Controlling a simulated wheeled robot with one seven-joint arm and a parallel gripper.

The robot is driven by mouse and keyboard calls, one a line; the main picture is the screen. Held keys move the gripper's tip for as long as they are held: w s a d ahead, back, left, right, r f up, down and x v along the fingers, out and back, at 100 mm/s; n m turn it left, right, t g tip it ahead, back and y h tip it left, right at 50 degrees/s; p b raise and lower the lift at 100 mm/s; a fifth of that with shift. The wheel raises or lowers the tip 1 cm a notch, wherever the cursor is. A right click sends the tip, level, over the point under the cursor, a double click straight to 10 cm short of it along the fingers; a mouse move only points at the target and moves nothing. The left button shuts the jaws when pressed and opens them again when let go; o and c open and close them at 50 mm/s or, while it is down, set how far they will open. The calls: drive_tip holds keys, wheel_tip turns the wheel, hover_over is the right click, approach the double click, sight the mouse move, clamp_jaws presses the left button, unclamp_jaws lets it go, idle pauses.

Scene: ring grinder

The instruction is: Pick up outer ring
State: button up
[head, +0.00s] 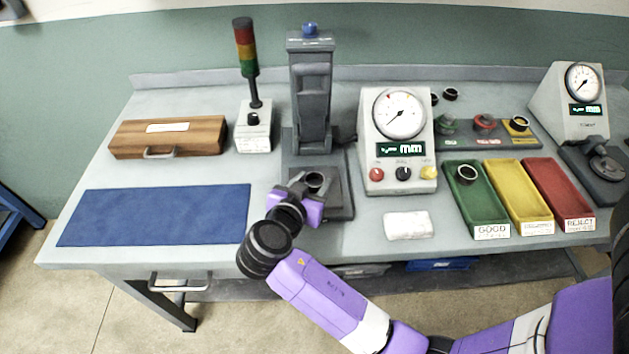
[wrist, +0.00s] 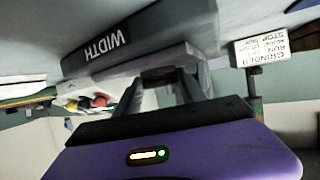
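A dark ring (head: 315,180) shows at the fingers of my gripper (head: 312,188), over the base plate of the grey WIDTH station (head: 311,95). In the wrist view the two fingers of my gripper (wrist: 160,88) stand apart, with a dark object (wrist: 158,77) between their tips. I cannot tell whether the fingers press on it or only stand around it. Another dark ring (head: 467,173) lies in the green GOOD tray (head: 480,208).
A dial gauge (head: 397,140) stands right of the station, with a white cloth (head: 408,225) in front. Yellow (head: 520,205) and red (head: 560,195) trays lie further right. A signal tower (head: 247,60), a wooden box (head: 167,138) and a clear blue mat (head: 155,215) are left.

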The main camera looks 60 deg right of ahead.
clamp_jaws()
drive_tip(key=shift+r, duration=0.1)
